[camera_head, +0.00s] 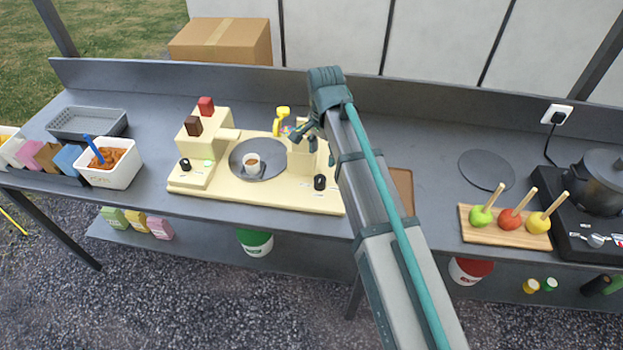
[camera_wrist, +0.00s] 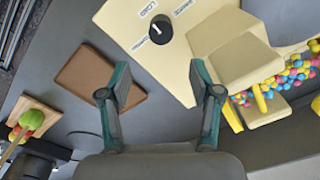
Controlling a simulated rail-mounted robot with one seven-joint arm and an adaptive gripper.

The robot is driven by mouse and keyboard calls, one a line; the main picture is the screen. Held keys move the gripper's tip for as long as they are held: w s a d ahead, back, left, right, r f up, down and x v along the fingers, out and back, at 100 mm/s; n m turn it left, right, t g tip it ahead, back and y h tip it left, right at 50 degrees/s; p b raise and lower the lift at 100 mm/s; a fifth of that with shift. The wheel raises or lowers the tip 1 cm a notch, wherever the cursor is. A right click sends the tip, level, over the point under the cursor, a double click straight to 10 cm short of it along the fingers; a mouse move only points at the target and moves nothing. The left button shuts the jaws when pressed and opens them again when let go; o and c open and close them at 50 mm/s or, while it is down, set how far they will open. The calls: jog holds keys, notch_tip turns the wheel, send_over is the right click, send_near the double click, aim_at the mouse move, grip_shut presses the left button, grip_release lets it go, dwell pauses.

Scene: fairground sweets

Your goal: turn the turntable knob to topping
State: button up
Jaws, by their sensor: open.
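A second black knob (camera_head: 185,164) is at the front left. My gripper (camera_head: 313,143) is open and empty above the right part of the machine. In the wrist view, my gripper (camera_wrist: 160,78) is apart from the knob.
A cream hopper block (camera_wrist: 236,62) stands beside the knob, with coloured balls (camera_wrist: 290,75) near it. A brown board (camera_wrist: 100,78) lies to the machine's right. Candy apples stand on a wooden board (camera_head: 497,239) farther right. The counter left of that board is partly bare.

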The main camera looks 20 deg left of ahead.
aim_at(320, 178)
jog(key=shift+s+a+f, duration=0.25)
jog(key=shift+f, duration=0.05)
jog(key=shift+f+p, duration=1.5)
jog(key=shift+f, duration=3.65)
jog(key=c, duration=1.1)
jog(key=shift+c, duration=0.2)
